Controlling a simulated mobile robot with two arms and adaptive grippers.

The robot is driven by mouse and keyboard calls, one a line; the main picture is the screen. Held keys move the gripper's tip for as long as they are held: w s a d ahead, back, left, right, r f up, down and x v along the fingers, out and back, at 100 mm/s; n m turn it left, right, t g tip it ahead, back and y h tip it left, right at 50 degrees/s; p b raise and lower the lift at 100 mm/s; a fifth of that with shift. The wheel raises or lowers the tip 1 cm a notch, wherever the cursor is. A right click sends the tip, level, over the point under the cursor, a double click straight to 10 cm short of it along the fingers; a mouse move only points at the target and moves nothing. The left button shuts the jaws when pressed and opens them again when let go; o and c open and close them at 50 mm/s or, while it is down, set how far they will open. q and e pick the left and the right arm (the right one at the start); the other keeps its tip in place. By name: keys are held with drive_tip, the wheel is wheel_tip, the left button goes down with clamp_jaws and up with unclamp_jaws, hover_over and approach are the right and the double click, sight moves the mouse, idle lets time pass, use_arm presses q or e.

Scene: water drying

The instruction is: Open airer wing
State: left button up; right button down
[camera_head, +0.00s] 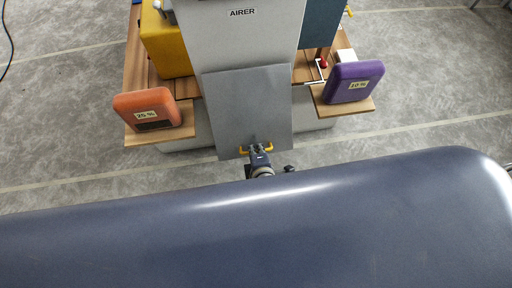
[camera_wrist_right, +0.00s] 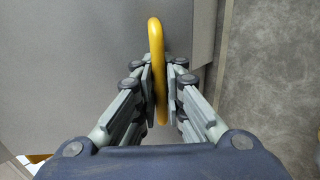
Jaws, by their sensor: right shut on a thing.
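The airer (camera_head: 245,40) is a pale grey cabinet with an "AIRER" label at the top centre of the head view. A flat grey wing panel (camera_head: 245,100) is in front of it, below the label. A yellow handle (camera_head: 243,151) sits at the wing's near edge. My right gripper (camera_head: 258,149) is at this handle. In the right wrist view the fingers of my right gripper (camera_wrist_right: 159,80) are closed on both sides of the yellow handle bar (camera_wrist_right: 156,40). I cannot tell the wing's exact angle. My left gripper is not in view.
An orange block (camera_head: 133,104) marked 25 % stands on a wooden shelf (camera_head: 140,138) at left. A yellow box (camera_head: 170,50) is behind left. Grey floor (camera_head: 440,90) is clear at right.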

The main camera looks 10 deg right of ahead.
drive_tip(key=shift+s+a, duration=0.1)
drive_tip(key=shift+s, duration=0.05)
idle(0.4)
drive_tip(key=c, duration=2)
unclamp_jaws()
drive_tip(key=shift+o, duration=0.2)
drive_tip(key=v, duration=1.2)
drive_tip(key=shift+r, duration=0.1)
